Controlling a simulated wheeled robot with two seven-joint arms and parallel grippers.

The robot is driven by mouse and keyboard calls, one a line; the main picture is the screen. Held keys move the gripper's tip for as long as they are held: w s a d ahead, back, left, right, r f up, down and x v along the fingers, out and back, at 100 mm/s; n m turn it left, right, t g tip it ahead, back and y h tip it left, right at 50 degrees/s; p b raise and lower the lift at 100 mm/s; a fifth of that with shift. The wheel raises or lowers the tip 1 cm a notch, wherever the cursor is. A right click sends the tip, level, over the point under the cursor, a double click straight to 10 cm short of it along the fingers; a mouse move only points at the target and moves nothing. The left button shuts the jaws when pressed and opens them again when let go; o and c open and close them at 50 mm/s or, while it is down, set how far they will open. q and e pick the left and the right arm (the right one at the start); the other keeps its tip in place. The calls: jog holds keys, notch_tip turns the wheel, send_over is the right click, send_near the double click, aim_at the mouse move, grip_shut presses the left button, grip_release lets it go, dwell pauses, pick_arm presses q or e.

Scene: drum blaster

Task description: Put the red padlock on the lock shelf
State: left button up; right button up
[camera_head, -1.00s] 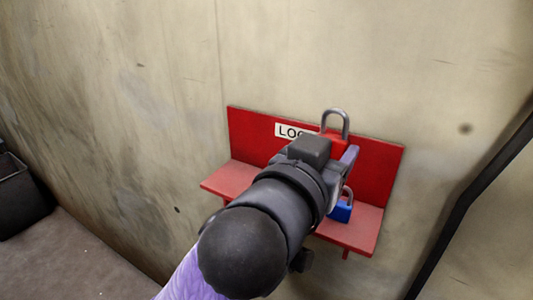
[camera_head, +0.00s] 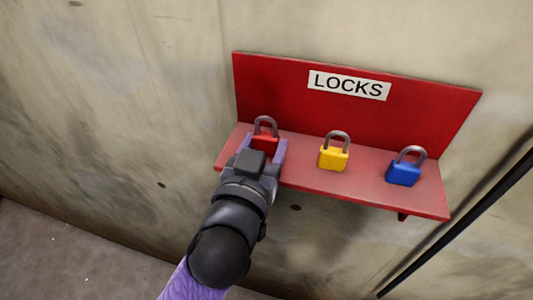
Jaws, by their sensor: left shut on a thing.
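The red padlock (camera_head: 266,143), with a grey shackle on top, is upright at the left end of the red lock shelf (camera_head: 330,183). My left gripper (camera_head: 264,152) is shut on the red padlock, with a purple finger on each side of its body. The gripper hides the padlock's lower part, so I cannot tell whether it touches the shelf. The shelf's back panel carries a white "LOCKS" label (camera_head: 349,85). My right gripper is out of view.
A yellow padlock (camera_head: 333,158) stands on the middle of the shelf. A blue padlock (camera_head: 403,173) stands towards its right end. A concrete wall (camera_head: 130,100) is behind. A black pole or cable (camera_head: 470,200) runs diagonally at the right.

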pick_arm(q)
jog(key=shift+f, duration=0.15)
jog(key=o, duration=1.1)
jog(key=shift+o, duration=0.2)
jog(key=shift+r, duration=0.25)
